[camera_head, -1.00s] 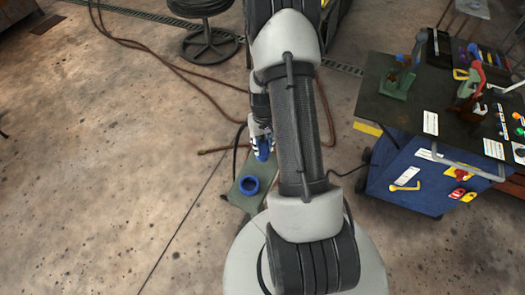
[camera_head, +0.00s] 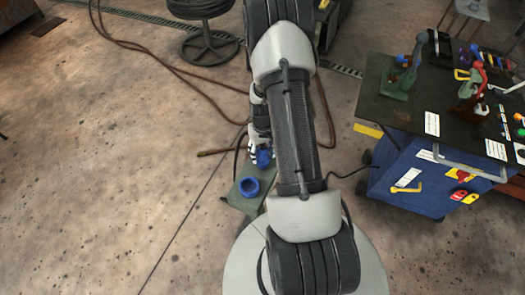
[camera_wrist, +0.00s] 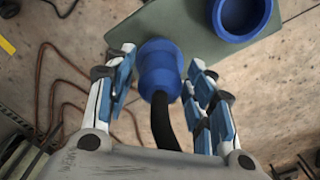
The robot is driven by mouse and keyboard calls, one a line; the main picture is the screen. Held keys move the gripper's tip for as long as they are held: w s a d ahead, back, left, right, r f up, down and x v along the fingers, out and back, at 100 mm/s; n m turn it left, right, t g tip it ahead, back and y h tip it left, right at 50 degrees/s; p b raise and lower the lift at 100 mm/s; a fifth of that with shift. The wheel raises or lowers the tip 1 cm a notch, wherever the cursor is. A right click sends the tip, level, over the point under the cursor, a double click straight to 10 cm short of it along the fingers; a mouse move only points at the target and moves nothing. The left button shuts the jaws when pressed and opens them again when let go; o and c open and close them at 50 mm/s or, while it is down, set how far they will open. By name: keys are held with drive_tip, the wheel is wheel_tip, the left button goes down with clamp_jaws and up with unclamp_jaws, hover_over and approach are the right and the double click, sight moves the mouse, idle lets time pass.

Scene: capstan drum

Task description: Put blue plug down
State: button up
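The blue plug (camera_wrist: 160,68) is between the two fingers of my gripper (camera_wrist: 163,62) in the wrist view, with its black cable (camera_wrist: 164,122) running back toward the palm. The fingers look spread, with a narrow gap on each side of the plug, so my gripper appears open around it. The plug (camera_head: 264,158) also shows in the head view, just below my gripper (camera_head: 260,147). The plug overlaps the edge of a grey-green plate (camera_wrist: 190,22); whether it rests on it I cannot tell.
A round, hollow blue socket (camera_wrist: 242,14) sits on the plate, up and right of the plug in the wrist view. A dark-topped blue workbench (camera_head: 400,185) with tools stands at the right. A reddish hose (camera_head: 150,47) and a stool (camera_head: 208,40) are behind. The floor at left is clear.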

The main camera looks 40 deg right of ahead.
drive_tip(key=shift+r, duration=0.1)
wheel_tip(320, 180, up, 12)
drive_tip(key=p, duration=0.3)
drive_tip(key=a+r+n+t, duration=0.1)
drive_tip(key=a+r, duration=0.4)
drive_tip(key=r, duration=0.4)
drive_tip(key=a+r+n+t, duration=0.1)
drive_tip(key=a+r, duration=0.5)
drive_tip(key=r, duration=0.4)
drive_tip(key=s+a+r+n+t, duration=0.2)
drive_tip(key=s+a+r, duration=0.9)
drive_tip(key=s, duration=0.3)
drive_tip(key=shift+s+a+n+t, duration=0.3)
drive_tip(key=shift+s+a, duration=0.05)
drive_tip(key=shift+a, duration=0.45)
